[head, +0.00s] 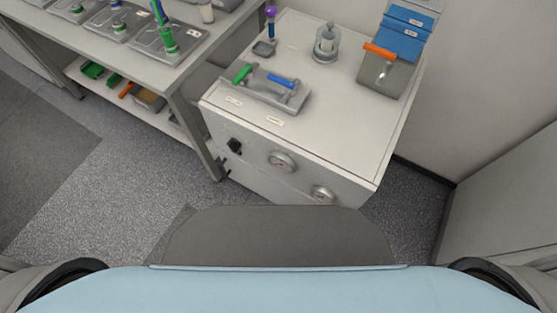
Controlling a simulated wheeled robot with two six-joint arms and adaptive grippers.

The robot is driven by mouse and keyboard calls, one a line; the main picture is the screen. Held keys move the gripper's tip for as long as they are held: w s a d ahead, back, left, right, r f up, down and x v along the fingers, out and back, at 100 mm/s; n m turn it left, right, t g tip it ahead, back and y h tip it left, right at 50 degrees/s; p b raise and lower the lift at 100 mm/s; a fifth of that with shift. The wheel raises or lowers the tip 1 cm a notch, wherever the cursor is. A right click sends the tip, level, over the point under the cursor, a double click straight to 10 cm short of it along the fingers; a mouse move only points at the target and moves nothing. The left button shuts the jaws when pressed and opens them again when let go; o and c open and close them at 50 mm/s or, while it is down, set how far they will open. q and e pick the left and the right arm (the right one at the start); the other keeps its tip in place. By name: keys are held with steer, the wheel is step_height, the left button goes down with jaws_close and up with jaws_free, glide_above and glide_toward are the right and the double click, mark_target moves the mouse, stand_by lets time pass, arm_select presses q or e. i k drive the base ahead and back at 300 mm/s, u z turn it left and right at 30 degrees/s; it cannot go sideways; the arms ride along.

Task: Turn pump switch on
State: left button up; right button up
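A white cabinet (340,120) stands ahead of me, with its top and front face in view. On top is a grey plate (262,97) with a green handle (242,75) and a blue handle (281,81). Neither of my grippers shows in the head view.
A bench with grey trays (170,45) stands at the left, its lower shelf holding green and orange items. On the cabinet top are a clear cylinder (327,43), a purple-topped tool (271,22) and a blue-labelled holder (404,35). Open floor (110,190) lies front left.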

mark_target(233, 144)
steer(key=u, duration=2.4)
steer(key=i, duration=2.85)
steer(key=z, duration=3.35)
